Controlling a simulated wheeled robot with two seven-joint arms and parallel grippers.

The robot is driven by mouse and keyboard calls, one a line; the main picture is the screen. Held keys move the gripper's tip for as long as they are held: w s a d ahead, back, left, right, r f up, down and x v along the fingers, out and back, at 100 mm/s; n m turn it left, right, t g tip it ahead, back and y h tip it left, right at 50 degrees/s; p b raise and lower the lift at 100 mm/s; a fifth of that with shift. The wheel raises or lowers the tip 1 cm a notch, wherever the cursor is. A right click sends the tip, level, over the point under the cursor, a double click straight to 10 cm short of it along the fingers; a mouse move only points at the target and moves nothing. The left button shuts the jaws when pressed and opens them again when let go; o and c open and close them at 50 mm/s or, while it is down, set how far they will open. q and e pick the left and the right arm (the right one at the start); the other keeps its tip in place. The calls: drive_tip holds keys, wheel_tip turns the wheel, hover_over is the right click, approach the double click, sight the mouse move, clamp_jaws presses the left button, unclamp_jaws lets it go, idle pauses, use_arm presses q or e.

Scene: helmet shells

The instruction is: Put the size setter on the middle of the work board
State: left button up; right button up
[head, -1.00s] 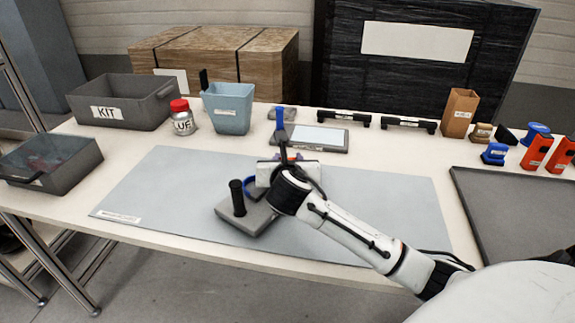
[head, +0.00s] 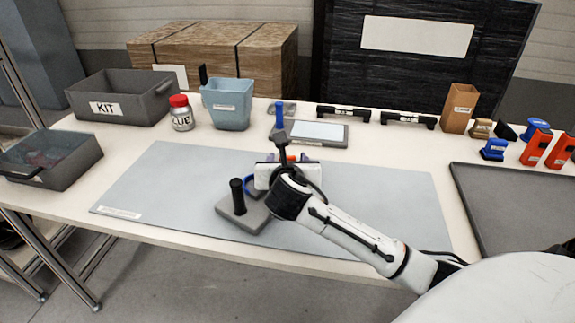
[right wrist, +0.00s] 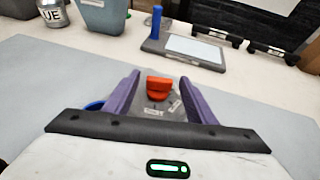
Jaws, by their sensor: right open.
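The work board (head: 370,205) is a large light grey sheet on the table. A grey-based device with a black upright post (head: 237,197) and a blue ring, which I take for the size setter, stands on it left of and near the middle. My right gripper (head: 287,158) is above the board beside this device and hides part of it. In the right wrist view, the open purple fingers (right wrist: 158,88) stand on either side of a red knob (right wrist: 158,86) on a labelled grey base; contact cannot be told. My left gripper is out of view.
Behind the board are a grey KIT bin (head: 120,100), a glue jar (head: 181,114), a blue cup (head: 227,107) and a flat device with a pale panel (head: 318,133). A dark tray (head: 515,215) is at right. The board's right part is clear below my arm.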

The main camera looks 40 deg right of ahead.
drive_tip(key=p+v, duration=0.1)
drive_tip(key=v, duration=0.8)
drive_tip(key=shift+s+a, duration=0.2)
drive_tip(key=shift+s, duration=0.05)
